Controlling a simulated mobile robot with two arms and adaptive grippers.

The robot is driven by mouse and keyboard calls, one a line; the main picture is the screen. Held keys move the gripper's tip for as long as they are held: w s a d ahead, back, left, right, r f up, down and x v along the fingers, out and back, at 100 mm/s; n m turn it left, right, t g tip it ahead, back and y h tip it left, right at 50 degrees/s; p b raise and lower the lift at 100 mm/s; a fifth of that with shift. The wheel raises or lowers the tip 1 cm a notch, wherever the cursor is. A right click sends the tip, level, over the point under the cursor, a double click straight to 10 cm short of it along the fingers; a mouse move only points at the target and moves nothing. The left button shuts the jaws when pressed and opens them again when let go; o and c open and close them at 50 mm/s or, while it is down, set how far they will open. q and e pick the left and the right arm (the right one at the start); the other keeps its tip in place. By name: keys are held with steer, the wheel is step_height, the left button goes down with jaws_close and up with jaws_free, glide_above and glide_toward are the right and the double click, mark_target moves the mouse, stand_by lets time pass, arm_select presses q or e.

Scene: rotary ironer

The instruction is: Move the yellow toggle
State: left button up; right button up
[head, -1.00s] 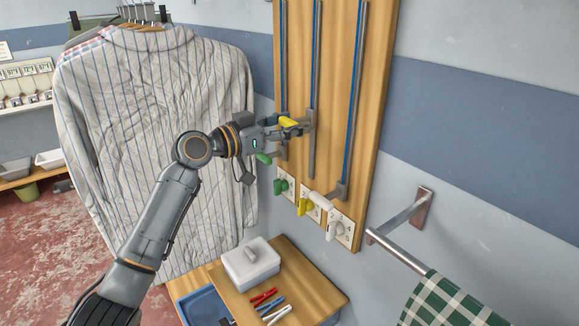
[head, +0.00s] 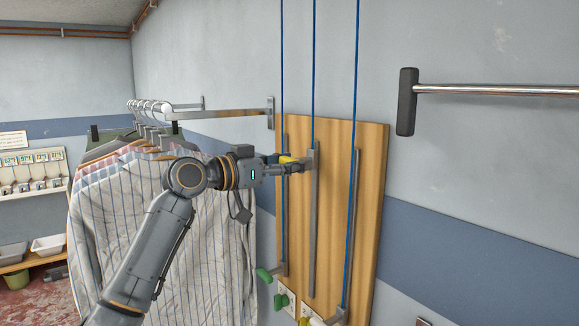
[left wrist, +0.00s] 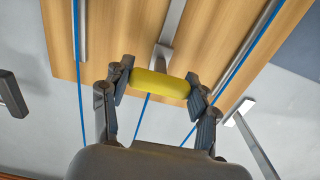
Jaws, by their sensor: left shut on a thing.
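The yellow toggle (head: 288,159) is a short rounded bar on the middle metal rail (head: 314,230) of a wooden wall board (head: 372,190). It is near the rail's upper end. My left gripper (head: 295,163) is shut on it. In the left wrist view the yellow toggle (left wrist: 160,83) lies crosswise between the two fingers, in front of its metal bracket. My right gripper is in neither view.
A green toggle (head: 264,275) sits low on the left rail, and a white toggle (head: 318,322) sits at the lower right. Striped shirts (head: 130,220) hang left, behind my left arm. A metal bar with a black end (head: 407,101) projects on the right.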

arm_select(q)
steer(key=shift+a+r, duration=0.1)
steer(key=shift+r, duration=0.35)
steer(key=o, duration=1.5)
steer(key=shift+c, duration=0.2)
steer(key=shift+o, duration=1.3)
steer(key=shift+f, duration=0.2)
steer(key=v, duration=1.2)
